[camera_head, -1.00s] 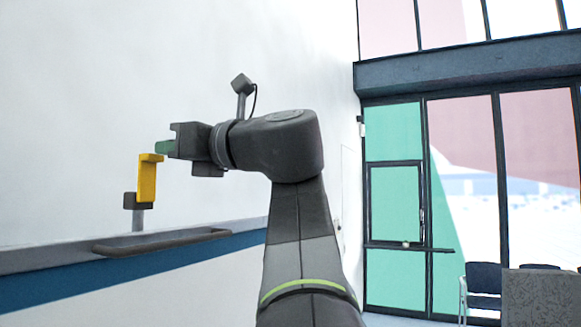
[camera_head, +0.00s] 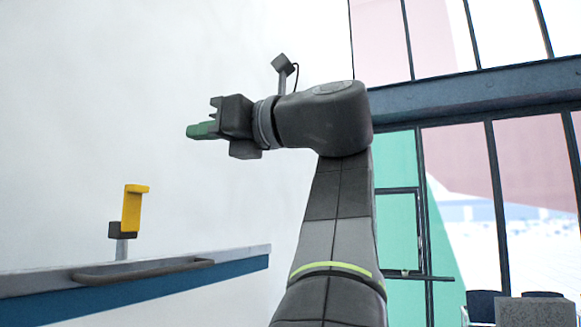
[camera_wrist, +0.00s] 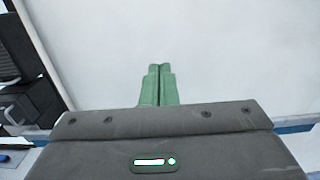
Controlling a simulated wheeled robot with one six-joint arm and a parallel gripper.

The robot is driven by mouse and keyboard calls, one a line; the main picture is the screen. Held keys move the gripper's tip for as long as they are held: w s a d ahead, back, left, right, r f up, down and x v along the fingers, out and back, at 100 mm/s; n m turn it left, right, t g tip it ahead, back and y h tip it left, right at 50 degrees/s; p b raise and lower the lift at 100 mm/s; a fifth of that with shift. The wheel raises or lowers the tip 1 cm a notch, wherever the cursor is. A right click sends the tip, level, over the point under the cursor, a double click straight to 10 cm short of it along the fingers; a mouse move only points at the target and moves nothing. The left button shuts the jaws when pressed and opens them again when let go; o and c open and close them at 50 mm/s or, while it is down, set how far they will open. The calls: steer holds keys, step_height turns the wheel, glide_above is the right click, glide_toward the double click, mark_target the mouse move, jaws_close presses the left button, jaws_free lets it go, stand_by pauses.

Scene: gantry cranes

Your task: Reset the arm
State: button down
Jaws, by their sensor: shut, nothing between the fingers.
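My gripper (camera_head: 198,130) is raised in front of the white wall, with its green fingers pointing left. In the wrist view its two green fingers (camera_wrist: 158,84) lie side by side, shut, with nothing between them. A yellow, hook-shaped piece (camera_head: 131,208) stands upright on a dark block on a grey post, at the left on the counter. My gripper is above and to the right of the yellow piece, clear of it.
A counter (camera_head: 240,252) with a blue band runs along the wall, with a dark handle-like bar (camera_head: 142,271) on it. Tall windows (camera_head: 460,165) and chairs (camera_head: 482,305) are at the right. In the wrist view, dark equipment (camera_wrist: 28,98) shows at the left. The space around my gripper looks free.

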steer(key=shift+s+d+r, duration=0.1)
steer(key=shift+d+r, duration=0.15)
steer(key=shift+r, duration=0.05)
